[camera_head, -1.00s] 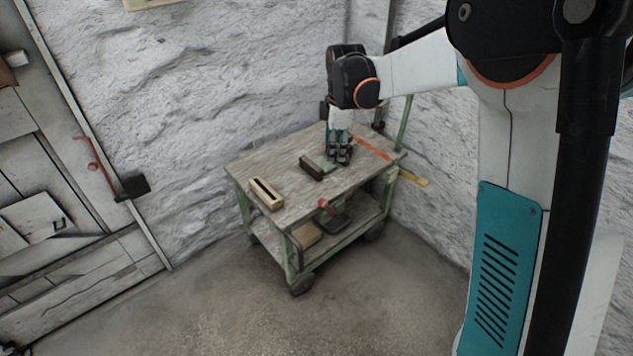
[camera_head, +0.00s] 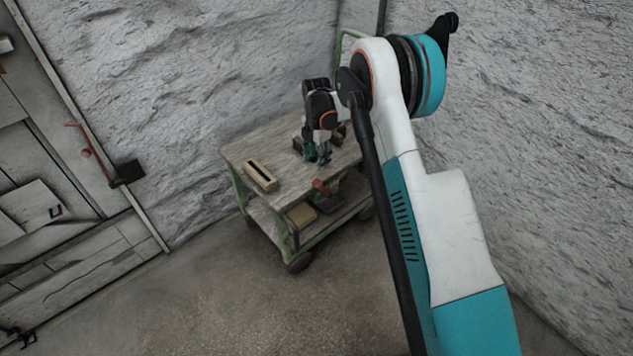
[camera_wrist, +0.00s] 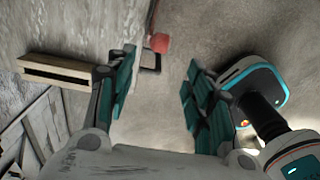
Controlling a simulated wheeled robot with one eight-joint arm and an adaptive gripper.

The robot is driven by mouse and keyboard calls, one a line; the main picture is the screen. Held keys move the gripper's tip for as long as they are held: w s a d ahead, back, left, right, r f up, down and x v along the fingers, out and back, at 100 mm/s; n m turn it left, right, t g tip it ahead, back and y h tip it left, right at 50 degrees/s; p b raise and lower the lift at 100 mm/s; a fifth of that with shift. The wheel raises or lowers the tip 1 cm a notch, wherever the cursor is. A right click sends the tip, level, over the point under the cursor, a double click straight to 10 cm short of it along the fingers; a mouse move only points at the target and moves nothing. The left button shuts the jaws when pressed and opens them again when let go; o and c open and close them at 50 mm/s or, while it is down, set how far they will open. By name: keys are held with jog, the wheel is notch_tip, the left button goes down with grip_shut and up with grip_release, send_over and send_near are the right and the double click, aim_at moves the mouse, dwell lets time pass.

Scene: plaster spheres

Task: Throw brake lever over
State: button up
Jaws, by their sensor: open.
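A short red lever (camera_head: 320,187), which looks like the brake lever, is at the front edge of the cart (camera_head: 238,150). In the wrist view its rounded red end (camera_wrist: 159,42) shows just beyond the gap between my fingers, nearer the left finger, with a dark bracket beside it. My gripper (camera_head: 318,160) points down over the cart's front edge, just above the lever. In the wrist view my gripper (camera_wrist: 160,78) is open, with its teal-padded fingers well apart and nothing between them. I cannot tell whether a finger touches the lever.
A pale slotted wooden block (camera_head: 260,176) lies on the cart top, left of my gripper. Dark blocks behind my gripper are partly hidden. A box (camera_head: 302,214) sits on the lower shelf. Rough walls stand behind; a door (camera_head: 60,190) is at left. The floor in front is clear.

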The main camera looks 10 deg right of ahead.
aim_at(316, 181)
notch_tip(316, 181, down, 12)
jog(key=b, duration=0.3)
jog(key=shift+r+b, duration=0.25)
jog(key=shift+b, duration=0.05)
grip_shut()
